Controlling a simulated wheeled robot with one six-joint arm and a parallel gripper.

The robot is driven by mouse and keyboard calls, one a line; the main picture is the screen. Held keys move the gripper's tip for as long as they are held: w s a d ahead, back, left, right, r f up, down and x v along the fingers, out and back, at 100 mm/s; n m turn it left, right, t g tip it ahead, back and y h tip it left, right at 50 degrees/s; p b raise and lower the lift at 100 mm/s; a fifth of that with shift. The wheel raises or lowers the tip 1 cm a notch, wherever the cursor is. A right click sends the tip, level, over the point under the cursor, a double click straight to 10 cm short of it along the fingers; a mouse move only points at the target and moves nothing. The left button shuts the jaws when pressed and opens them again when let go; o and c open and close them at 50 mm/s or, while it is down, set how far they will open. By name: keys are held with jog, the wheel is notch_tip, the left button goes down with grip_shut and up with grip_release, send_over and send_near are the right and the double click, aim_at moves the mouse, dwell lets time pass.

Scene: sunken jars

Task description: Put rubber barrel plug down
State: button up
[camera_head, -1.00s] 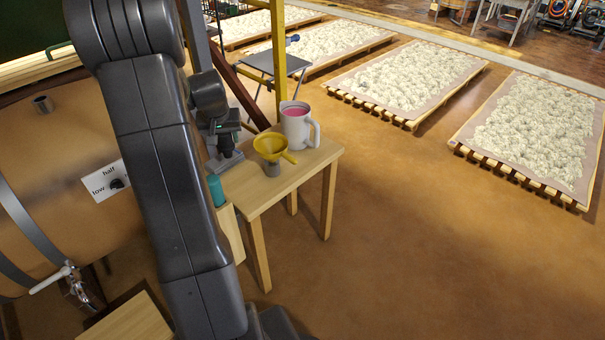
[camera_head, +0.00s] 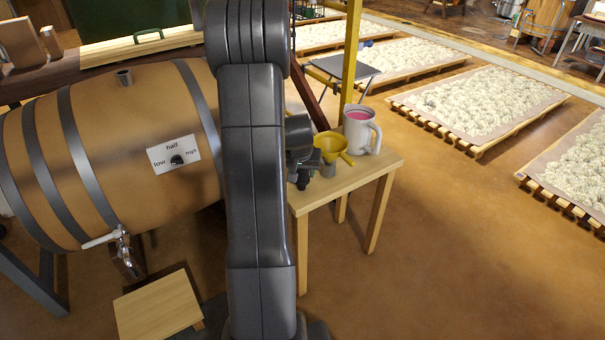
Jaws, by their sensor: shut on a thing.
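My gripper (camera_head: 301,180) shows only in part past the right side of my arm, low over the near left part of the small wooden table (camera_head: 350,178). It is shut on the rubber barrel plug, but my arm and wrist hide the plug and most of the jaws.
A white jug of pink liquid (camera_head: 360,131) stands right of the funnel at the table's back. A tap (camera_head: 120,245) sticks out of the barrel above a low wooden stool (camera_head: 157,305). A yellow post (camera_head: 350,55) rises behind the table.

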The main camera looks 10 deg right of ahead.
jog(key=shift+f, duration=0.15)
jog(key=shift+f, duration=0.15)
jog(key=o, duration=1)
jog(key=shift+r, duration=0.4)
jog(key=p+v, duration=0.2)
jog(key=v, duration=0.9)
jog(key=shift+s+r, duration=0.2)
